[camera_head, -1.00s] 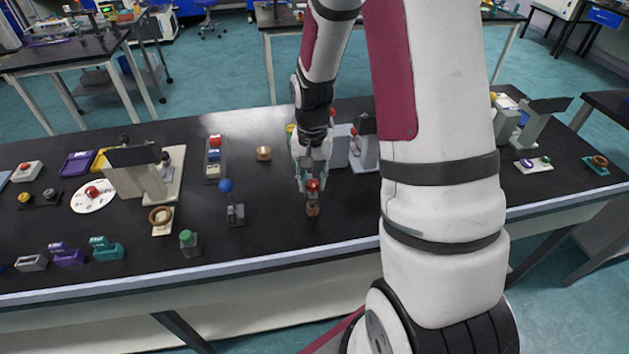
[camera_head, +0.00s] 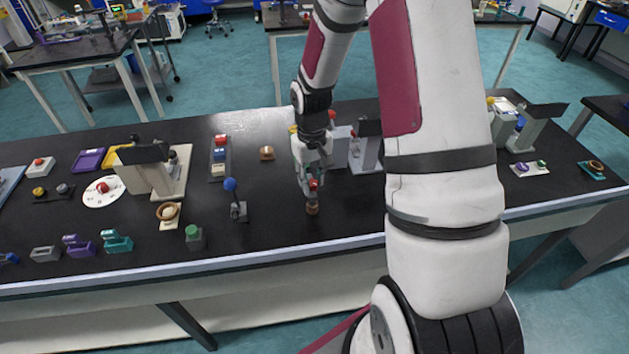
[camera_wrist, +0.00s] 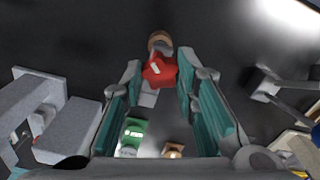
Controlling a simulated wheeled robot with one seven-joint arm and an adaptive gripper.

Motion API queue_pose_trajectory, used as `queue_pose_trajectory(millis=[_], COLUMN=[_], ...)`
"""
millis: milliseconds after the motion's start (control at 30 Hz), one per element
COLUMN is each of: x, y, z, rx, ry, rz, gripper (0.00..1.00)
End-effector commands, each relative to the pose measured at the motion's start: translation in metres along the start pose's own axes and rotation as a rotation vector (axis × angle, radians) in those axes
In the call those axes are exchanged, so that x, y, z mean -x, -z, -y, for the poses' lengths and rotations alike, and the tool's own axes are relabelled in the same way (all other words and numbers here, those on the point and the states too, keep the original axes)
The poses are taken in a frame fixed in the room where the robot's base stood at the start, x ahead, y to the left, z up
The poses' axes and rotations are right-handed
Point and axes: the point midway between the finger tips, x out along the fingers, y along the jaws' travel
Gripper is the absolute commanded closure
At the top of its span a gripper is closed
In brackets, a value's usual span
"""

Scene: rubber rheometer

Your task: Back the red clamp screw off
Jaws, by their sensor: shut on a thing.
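The red clamp screw (camera_wrist: 158,70) is a red knob at the far end of my gripper in the wrist view. It also shows in the head view (camera_head: 313,184), just above a small brown round piece (camera_head: 312,208) on the black bench. My gripper (camera_wrist: 155,82) points down over it, with its teal-lined fingers shut on the red knob from both sides. The brown piece also shows beyond the knob in the wrist view (camera_wrist: 159,41). What lies directly beneath the knob is partly hidden by the fingers.
A blue-ball lever (camera_head: 231,185) stands close to the left of my gripper. A green-capped block (camera_head: 193,237) is further left near the front edge. Grey apparatus (camera_head: 365,150) stands behind to the right. The bench (camera_head: 270,225) in front is clear.

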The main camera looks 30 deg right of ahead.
Motion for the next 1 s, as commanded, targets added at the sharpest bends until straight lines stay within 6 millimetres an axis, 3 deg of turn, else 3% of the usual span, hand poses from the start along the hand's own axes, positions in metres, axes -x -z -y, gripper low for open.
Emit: queue_pose_trajectory(millis=[200, 500, 867, 1000], x=[0.0001, 0.0008, 0.0, 0.001], y=[0.0005, -0.0003, 0.0006, -0.0009], z=[0.0005, 0.0003, 0.0007, 0.0006], rx=[0.018, 0.366, 0.417, 0.588], ry=[0.001, 0.001, 0.001, 0.002], rz=[-0.001, -0.002, -0.001, -0.001], gripper=[1.0, 1.0, 1.0, 1.0])
